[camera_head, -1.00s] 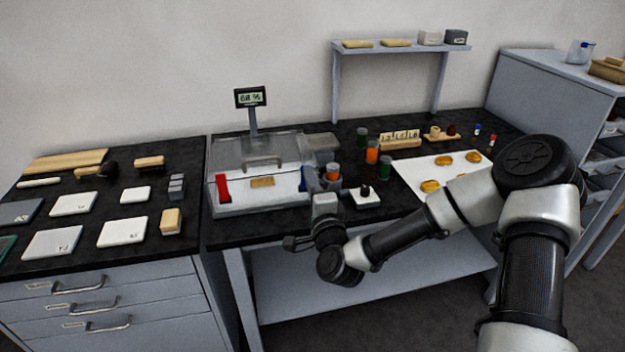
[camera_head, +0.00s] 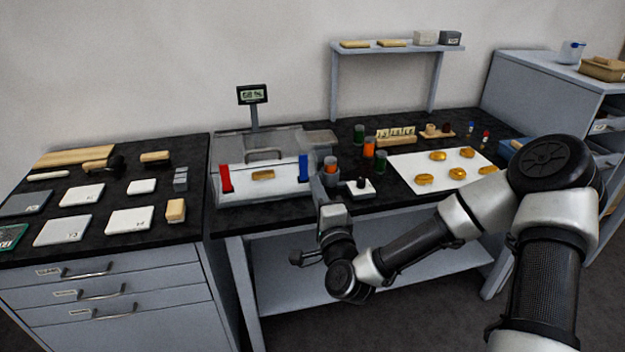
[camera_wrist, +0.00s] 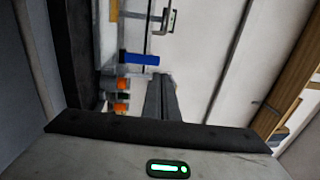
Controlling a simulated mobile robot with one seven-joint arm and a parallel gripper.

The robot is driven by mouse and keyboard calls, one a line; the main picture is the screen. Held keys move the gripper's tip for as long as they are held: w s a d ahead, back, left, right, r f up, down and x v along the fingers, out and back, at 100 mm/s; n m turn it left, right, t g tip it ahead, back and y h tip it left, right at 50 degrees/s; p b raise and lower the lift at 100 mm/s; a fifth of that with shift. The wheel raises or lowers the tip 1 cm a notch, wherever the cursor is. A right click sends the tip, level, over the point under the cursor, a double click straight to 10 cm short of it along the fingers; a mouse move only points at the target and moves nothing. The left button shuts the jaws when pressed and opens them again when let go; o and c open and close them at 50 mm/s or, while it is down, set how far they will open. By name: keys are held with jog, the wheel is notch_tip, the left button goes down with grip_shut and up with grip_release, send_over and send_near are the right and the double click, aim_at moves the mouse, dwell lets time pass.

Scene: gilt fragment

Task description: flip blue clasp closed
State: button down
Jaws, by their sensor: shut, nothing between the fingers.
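The blue clasp (camera_head: 303,168) stands upright at the right end of the front of a grey case (camera_head: 255,192) with a clear lid, in the head view. In the wrist view the blue clasp (camera_wrist: 139,58) shows as a short bar just beyond my fingertips. My gripper (camera_head: 317,181) is at the case's front right corner, right of the clasp. Its fingers (camera_wrist: 160,76) are shut and empty in the wrist view. I cannot tell whether they touch the clasp. A red clasp (camera_head: 226,179) stands upright at the case's left end.
Orange jars (camera_head: 368,148) and green jars (camera_head: 381,161) stand right of the case, close to my gripper. A small white block with a dark knob (camera_head: 359,188) sits beside it. A white sheet (camera_head: 410,165) holds several gold pieces. A display (camera_head: 252,94) rises behind the case.

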jog(key=v, duration=0.5)
jog(key=shift+s+r, duration=0.15)
jog(key=shift+r, duration=0.2)
